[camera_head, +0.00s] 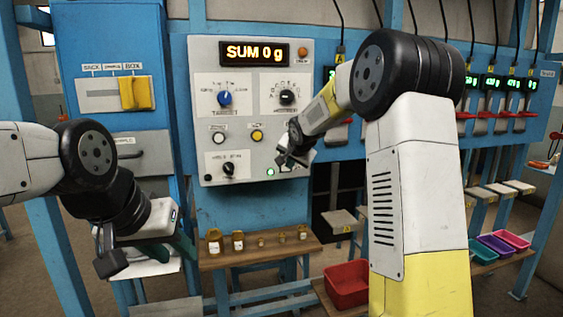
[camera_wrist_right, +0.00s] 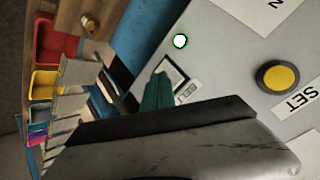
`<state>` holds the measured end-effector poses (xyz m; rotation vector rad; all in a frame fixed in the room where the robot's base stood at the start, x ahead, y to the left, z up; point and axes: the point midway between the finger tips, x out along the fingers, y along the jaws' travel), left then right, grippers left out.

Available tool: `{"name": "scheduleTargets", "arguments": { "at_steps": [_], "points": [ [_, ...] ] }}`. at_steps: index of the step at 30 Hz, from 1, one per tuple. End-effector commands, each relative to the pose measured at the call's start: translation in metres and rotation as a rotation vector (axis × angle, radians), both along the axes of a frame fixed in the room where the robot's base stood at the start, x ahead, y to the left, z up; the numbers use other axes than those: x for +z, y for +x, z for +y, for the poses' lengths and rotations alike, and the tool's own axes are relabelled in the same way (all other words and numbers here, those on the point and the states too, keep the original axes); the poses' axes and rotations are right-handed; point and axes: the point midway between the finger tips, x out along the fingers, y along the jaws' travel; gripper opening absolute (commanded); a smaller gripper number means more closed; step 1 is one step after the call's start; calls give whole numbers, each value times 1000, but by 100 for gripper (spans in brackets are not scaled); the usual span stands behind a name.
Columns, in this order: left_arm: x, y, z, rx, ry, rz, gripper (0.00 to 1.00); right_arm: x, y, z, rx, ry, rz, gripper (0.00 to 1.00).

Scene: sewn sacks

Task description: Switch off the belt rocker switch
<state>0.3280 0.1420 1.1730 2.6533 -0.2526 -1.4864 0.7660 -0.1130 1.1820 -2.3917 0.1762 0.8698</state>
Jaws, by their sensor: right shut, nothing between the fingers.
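The belt rocker switch (camera_wrist_right: 172,77) is in a pale frame on the grey control panel (camera_head: 205,120), beside a small label, in the right wrist view. The green fingertips (camera_wrist_right: 158,92) of my right gripper are shut and empty. They lie right over the switch's edge and hide part of it; I cannot tell whether they touch it. A lit lamp (camera_wrist_right: 180,41) is near the switch. In the head view my right gripper (camera_head: 284,160) is at the panel's lower right and mostly covers the switch. My left gripper (camera_head: 140,250) hangs at the left; its jaw opening is unclear.
The panel carries a display (camera_head: 254,52) reading "SUM 0 g", a blue knob (camera_head: 225,98), a black knob (camera_head: 287,97) and a yellow button (camera_head: 257,135). A wooden shelf (camera_head: 255,255) with small jars stands below. A red bin (camera_head: 347,283) is lower right.

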Motion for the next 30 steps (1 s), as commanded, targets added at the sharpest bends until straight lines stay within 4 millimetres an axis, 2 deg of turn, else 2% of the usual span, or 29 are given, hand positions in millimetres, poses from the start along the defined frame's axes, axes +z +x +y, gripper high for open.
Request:
{"name": "scheduleTargets", "arguments": {
  "at_steps": [17, 30],
  "points": [
    [0, 0, 0, 0, 0, 0, 36, 0, 0, 0, 0, 0, 0, 0],
    [0, 0, 0, 0, 0, 0, 36, 1, 8, 2, 0, 0, 0, 0]
  ]
}}
